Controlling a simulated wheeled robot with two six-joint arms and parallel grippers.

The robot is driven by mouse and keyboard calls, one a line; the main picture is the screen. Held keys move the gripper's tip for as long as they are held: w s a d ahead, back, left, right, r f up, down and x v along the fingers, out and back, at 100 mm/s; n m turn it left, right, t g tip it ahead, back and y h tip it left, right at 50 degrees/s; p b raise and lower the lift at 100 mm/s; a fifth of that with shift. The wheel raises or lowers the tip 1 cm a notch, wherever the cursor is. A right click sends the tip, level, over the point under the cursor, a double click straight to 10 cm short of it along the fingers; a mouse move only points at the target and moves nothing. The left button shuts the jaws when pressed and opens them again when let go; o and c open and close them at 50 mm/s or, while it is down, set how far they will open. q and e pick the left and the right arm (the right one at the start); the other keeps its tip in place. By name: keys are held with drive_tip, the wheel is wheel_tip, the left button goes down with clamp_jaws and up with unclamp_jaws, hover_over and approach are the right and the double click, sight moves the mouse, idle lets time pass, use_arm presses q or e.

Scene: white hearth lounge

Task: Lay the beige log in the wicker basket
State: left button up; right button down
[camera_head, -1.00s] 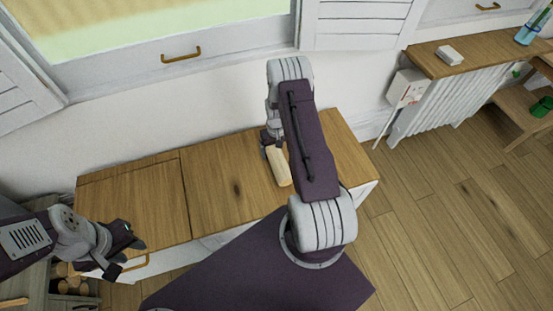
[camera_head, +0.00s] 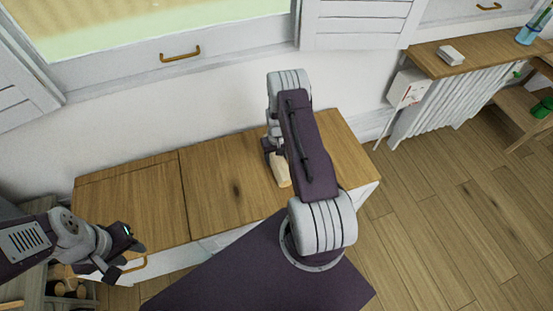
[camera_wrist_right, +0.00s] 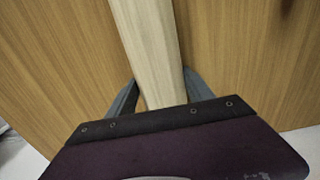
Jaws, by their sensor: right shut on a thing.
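The beige log (camera_head: 281,174) is a pale wooden piece at the right part of the wooden cabinet top (camera_head: 232,160). My right gripper (camera_head: 272,150) is shut on it, and my forearm hides part of both. In the right wrist view the log (camera_wrist_right: 150,45) runs lengthwise between the two grey fingers (camera_wrist_right: 160,92), just over the wood. I cannot tell whether it touches the top. My left gripper (camera_head: 125,259) is empty at the cabinet's front left edge, its fingers apart. No wicker basket is visible.
A grey shelf at lower left holds several round brown pieces (camera_head: 70,289). A brass handle (camera_head: 135,265) is beside my left gripper. The wall and window stand behind the cabinet. A radiator (camera_head: 435,112) with a wooden shelf (camera_head: 478,50) is at right. The cabinet's left and middle top is clear.

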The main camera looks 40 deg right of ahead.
drive_tip(key=shift+r, duration=0.15)
drive_tip(key=shift+r, duration=0.35)
wheel_tip(320, 180, up, 4)
drive_tip(key=shift+s+f+p, duration=0.1)
drive_tip(key=shift+f+p, duration=0.05)
drive_tip(key=shift+p, duration=0.65)
drive_tip(key=s+r+p, duration=0.1)
drive_tip(key=s+r, duration=0.2)
drive_tip(key=s, duration=0.2)
drive_tip(key=s+d+r+p, duration=0.1)
drive_tip(key=s+r, duration=0.2)
drive_tip(key=s, duration=0.3)
drive_tip(key=shift+s+d+r, duration=0.2)
